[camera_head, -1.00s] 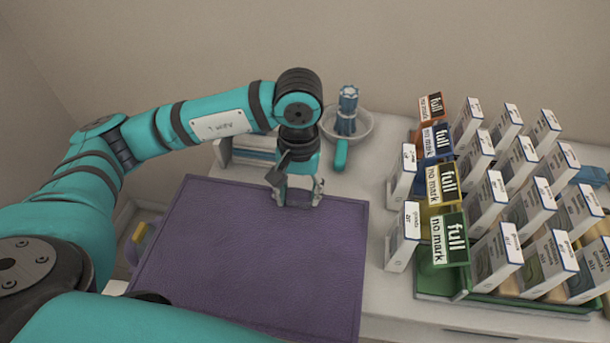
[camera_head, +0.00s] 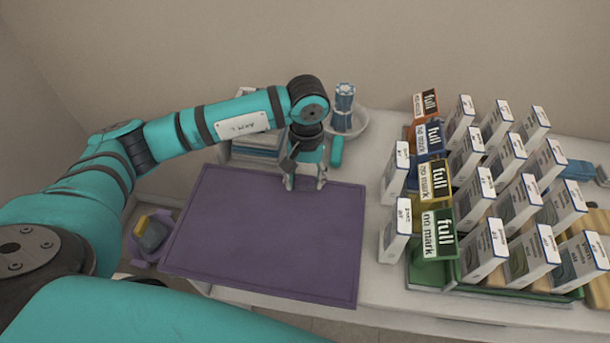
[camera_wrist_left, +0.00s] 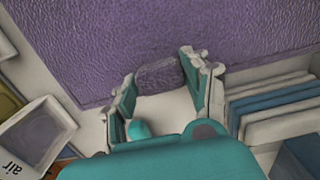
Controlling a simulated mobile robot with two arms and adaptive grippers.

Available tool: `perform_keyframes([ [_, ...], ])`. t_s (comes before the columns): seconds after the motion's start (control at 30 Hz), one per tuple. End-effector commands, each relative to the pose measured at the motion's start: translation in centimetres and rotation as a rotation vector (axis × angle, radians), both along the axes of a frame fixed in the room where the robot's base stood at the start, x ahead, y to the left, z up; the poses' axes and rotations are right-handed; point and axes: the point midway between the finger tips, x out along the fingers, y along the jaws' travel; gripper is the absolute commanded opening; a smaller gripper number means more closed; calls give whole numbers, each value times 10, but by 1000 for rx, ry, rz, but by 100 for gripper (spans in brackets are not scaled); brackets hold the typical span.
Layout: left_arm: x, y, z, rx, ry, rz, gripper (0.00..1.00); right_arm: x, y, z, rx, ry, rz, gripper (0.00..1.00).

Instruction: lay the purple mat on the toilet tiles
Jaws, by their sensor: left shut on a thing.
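The purple mat (camera_head: 255,238) is spread out flat and wide, with its lower left part reaching past the worktop's front edge in the head view. My left gripper (camera_head: 305,185) is at the mat's far edge, right of that edge's middle, and is shut on it. In the left wrist view the gripper (camera_wrist_left: 160,72) has a small fold of the mat (camera_wrist_left: 150,38) between its fingertips. I cannot tell whether the mat touches the worktop. No toilet tiles can be made out clearly. My right gripper is not in view.
A white bowl (camera_head: 358,126) with a blue patterned item (camera_head: 344,100) stands behind the gripper. Stacked books or boxes (camera_head: 255,150) lie beside it. Rows of upright cartons (camera_head: 515,205) with "full" signs (camera_head: 438,233) fill the right. A basket (camera_head: 145,255) is at the lower left.

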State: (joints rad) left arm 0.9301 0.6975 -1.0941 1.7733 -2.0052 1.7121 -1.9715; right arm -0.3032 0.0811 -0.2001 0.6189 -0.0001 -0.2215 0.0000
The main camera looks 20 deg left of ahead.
Motion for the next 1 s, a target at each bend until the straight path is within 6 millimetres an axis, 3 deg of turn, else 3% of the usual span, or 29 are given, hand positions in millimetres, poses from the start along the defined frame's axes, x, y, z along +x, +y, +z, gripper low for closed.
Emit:
perform_keyframes([
  [0.03,0,0,-1,0,0,0,51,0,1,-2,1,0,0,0],
  [0.2,0,0,-1,0,0,0,72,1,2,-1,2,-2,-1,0],
  [0.57,1,0,5,-1,-2,0,72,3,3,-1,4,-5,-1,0],
  [0.67,2,0,18,-1,-5,-1,72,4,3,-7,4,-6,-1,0],
  [1.0,4,0,89,-1,-5,-1,72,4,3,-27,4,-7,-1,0],
])
